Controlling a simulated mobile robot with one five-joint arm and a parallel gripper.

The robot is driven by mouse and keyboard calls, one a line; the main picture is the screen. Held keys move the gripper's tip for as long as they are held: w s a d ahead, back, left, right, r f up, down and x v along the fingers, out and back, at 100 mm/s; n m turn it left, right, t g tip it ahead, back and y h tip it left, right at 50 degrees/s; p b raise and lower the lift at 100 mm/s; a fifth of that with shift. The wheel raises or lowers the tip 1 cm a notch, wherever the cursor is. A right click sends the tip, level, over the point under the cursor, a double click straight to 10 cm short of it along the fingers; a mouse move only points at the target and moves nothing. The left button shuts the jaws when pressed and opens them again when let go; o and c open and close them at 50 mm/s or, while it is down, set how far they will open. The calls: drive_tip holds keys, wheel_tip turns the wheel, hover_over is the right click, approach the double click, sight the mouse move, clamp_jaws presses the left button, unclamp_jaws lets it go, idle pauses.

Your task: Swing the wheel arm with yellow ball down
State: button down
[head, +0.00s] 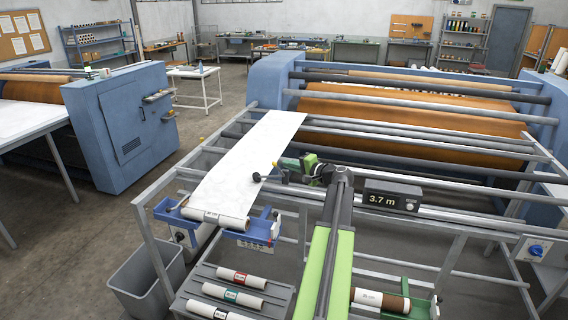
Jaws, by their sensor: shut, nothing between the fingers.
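The wheel arm shows as a small dark wheel (256,177) at the right edge of the white sheet, with a small yellow ball (275,164) just above and to its right. Whether the wheel touches the sheet is too small to tell. My gripper (286,175) reaches in from the right, at the end of my green and dark arm. It is shut and empty, close beside the yellow ball and slightly below it in the picture. I cannot tell whether it touches the wheel arm, whose mount is partly hidden by my gripper.
A white sheet (240,160) runs over the frame's bars to a roll (216,216) in blue holders. A counter (392,197) reads 3.7 m. Labelled rolls lie on a grey rack (273,312). The blue press (270,82) with an orange roller stands behind. A grey bin (145,283) stands at front left.

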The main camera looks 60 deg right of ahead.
drive_tip(key=r+p+v, duration=0.1)
drive_tip(key=p+v, duration=0.1)
drive_tip(key=v, duration=0.6)
drive_tip(key=shift+r, duration=0.35)
drive_tip(key=shift+s+a, duration=0.1)
